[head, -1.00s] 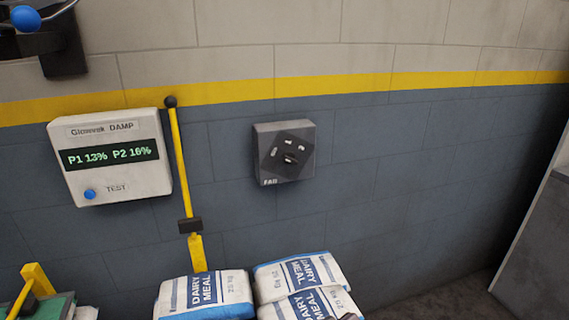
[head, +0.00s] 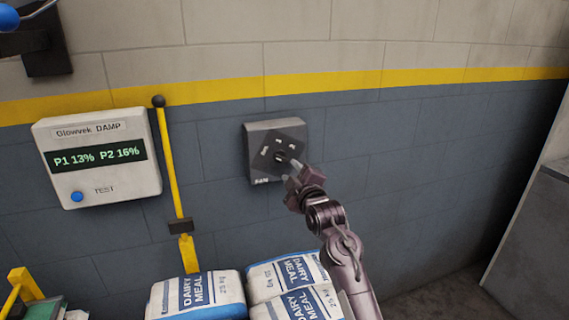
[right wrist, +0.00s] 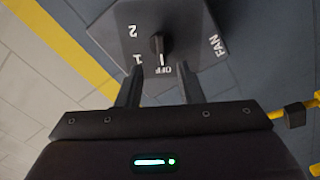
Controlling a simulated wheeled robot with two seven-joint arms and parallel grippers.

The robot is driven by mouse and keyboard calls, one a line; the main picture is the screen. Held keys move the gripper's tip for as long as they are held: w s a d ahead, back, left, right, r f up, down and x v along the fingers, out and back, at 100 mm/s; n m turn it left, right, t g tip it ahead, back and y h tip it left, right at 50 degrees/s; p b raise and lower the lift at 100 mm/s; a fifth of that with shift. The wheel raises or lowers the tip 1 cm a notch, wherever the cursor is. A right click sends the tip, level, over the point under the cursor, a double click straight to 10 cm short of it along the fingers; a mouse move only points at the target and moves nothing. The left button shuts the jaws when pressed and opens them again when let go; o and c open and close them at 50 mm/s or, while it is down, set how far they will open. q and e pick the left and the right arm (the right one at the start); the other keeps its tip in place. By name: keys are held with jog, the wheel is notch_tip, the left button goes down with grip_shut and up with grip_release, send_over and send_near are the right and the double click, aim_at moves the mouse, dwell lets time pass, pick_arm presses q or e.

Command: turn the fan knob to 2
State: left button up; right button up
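The grey fan switch box (head: 262,137) is on the dark blue wall. Its black knob (right wrist: 157,42) shows in the right wrist view, with a white mark pointing at OFF. The labels 1, 2 and OFF surround it, and FAN is on the box's edge. My right gripper (head: 293,174) is at the box's lower right in the head view. In the right wrist view the gripper (right wrist: 160,68) is open, its fingers apart, with the knob just beyond and between the tips. I see no contact with the knob. My left gripper is out of view.
A white damp meter (head: 97,185) with a blue button hangs left of the box. A yellow lever (head: 169,150) stands between them. Dairy meal sacks (head: 270,290) are stacked below. A grey panel (head: 535,240) stands at right. The wall right of the box is clear.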

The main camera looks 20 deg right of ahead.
aim_at(283, 161)
jog(key=shift+w+a+p, duration=0.15)
jog(key=shift+w+p, duration=0.35)
jog(key=shift+w, duration=2.6)
jog(key=shift+c, duration=0.2)
jog(key=shift+f, duration=0.1)
grip_shut()
